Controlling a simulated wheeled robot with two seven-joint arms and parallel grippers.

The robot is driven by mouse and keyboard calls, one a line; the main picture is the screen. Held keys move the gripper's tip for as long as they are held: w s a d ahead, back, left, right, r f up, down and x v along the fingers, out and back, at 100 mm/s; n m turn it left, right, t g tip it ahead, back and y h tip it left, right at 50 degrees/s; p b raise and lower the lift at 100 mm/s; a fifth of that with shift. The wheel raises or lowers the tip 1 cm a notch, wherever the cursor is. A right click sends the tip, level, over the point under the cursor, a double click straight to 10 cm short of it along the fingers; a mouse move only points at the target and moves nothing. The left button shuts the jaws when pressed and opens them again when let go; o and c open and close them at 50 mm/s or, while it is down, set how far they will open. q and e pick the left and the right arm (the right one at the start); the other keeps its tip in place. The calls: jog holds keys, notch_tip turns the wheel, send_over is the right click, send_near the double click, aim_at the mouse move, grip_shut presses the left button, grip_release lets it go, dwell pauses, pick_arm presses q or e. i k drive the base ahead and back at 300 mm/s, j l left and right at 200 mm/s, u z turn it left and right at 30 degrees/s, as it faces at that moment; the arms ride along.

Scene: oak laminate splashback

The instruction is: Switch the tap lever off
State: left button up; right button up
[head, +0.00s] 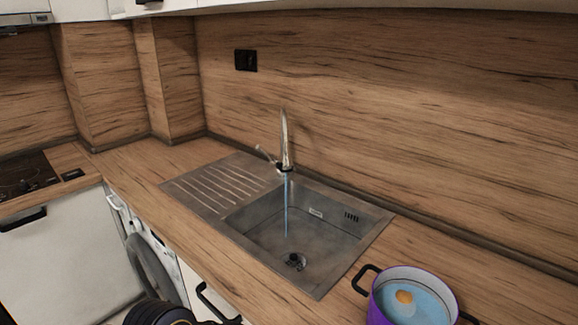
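The chrome tap (284,140) stands at the back edge of the steel sink (375,222), with a tall, narrow spout. Its lever (265,153) sticks out to the left from the tap body and tilts upward. A thin blue stream of water (286,208) runs from the tap down into the basin, towards the drain (295,261). Neither of my grippers shows in the head view. A dark ribbed part at the bottom edge looks like part of my own body. Nothing is touching the tap or lever.
A purple pot (376,308) with black handles, holding blue liquid and an orange item, stands on the counter (440,265) right of the sink. A ribbed drainboard (215,188) lies left of the basin. A hob (25,174) is far left. The counter's left stretch is clear.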

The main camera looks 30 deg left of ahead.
aim_at(272, 160)
jog(key=j+z, duration=0.25)
jog(key=j, duration=0.4)
jog(key=j+z, duration=0.25)
jog(key=j, duration=0.4)
jog(key=j+z, duration=0.2)
jog(key=j, duration=0.45)
jog(key=k+j+z, duration=0.25)
jog(key=j, duration=0.35)
jog(key=i, duration=0.1)
